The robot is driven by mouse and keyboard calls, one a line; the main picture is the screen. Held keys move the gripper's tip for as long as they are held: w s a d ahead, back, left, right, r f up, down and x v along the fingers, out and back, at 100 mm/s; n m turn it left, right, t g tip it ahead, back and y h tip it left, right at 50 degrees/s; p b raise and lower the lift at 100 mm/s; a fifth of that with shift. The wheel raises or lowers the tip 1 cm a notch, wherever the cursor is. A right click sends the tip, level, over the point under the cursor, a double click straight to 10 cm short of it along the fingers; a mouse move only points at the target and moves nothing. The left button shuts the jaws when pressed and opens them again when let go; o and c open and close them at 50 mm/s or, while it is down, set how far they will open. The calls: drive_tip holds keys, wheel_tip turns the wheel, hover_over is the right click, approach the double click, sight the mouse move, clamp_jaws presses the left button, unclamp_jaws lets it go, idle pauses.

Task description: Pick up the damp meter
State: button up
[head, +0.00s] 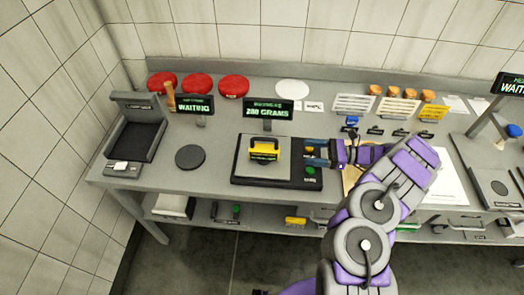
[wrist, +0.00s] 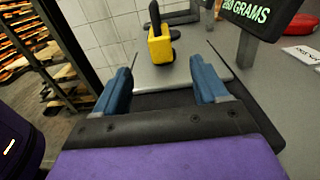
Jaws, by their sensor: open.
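A yellow device with a black handle, which looks like the damp meter (head: 264,150), rests on the light plate of a black scale (head: 240,176). The scale's screen (head: 268,111) seems to read 280 grams. My gripper (head: 312,153) is open and empty over the right part of the scale, to the right of the meter and apart from it. In the wrist view the meter (wrist: 160,47) stands ahead of my blue fingers (wrist: 160,78), roughly in line with the gap between them. Its lower edge is visible on the plate (wrist: 182,74).
A display stands behind the scale. A round dark disc (head: 190,157) and a black tray-like device (head: 137,140) are to the left. Red cheese wheels (head: 234,86) and a white disc (head: 293,88) lie at the back. Cork-topped jars and cards stand back right.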

sight(262, 147)
drive_tip(key=a+b, duration=0.3)
drive_tip(key=a, duration=1.4)
drive_tip(key=shift+w+b, duration=0.2)
drive_tip(key=shift+b, duration=0.15)
drive_tip(key=shift+d, duration=0.45)
drive_tip(key=c, duration=0.7)
drive_tip(key=shift+a, duration=0.3)
clamp_jaws()
drive_tip(key=shift+r, duration=0.1)
